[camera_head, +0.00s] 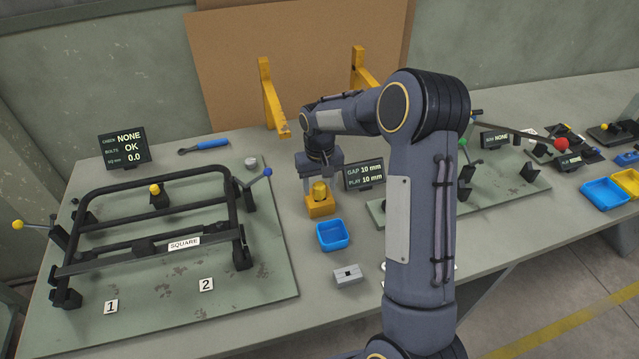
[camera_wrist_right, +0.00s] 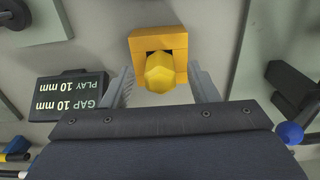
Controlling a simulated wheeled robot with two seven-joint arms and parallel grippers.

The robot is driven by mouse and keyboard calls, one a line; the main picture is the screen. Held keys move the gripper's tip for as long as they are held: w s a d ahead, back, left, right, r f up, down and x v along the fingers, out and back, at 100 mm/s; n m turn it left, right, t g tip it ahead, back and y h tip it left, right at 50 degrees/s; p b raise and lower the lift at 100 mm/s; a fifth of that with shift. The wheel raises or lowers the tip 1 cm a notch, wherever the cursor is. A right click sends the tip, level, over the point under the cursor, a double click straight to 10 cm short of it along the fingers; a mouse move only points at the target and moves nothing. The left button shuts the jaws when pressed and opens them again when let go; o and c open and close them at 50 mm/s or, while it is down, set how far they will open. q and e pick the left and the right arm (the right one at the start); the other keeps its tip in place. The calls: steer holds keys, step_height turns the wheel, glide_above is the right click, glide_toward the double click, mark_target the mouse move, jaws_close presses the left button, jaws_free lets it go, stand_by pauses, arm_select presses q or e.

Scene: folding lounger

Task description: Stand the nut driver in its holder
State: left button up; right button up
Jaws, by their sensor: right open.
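A yellow faceted knob (camera_head: 319,190), which looks like the nut driver's handle, stands upright in a yellow block (camera_head: 320,208), which looks like its holder. In the right wrist view the handle (camera_wrist_right: 160,73) sits at the notch of the block (camera_wrist_right: 158,40); its shaft is hidden beneath it. My right gripper (camera_head: 320,181) is over the block, pointing down. In the wrist view its open fingers (camera_wrist_right: 161,80) are on either side of the handle, with gaps showing on both sides. My left gripper is not in view.
A display reading GAP 10 mm (camera_head: 363,176) stands close to the right of the block. A blue tray (camera_head: 332,236) and a small grey block (camera_head: 349,276) are in front. A black frame (camera_head: 160,180) fills the left fixture. A blue-handled tool (camera_head: 205,145) lies behind it.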

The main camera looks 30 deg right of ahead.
step_height(320, 180, up, 7)
steer(key=shift+f+b, duration=0.15)
steer(key=shift+b, duration=0.4)
steer(key=shift+r, duration=0.55)
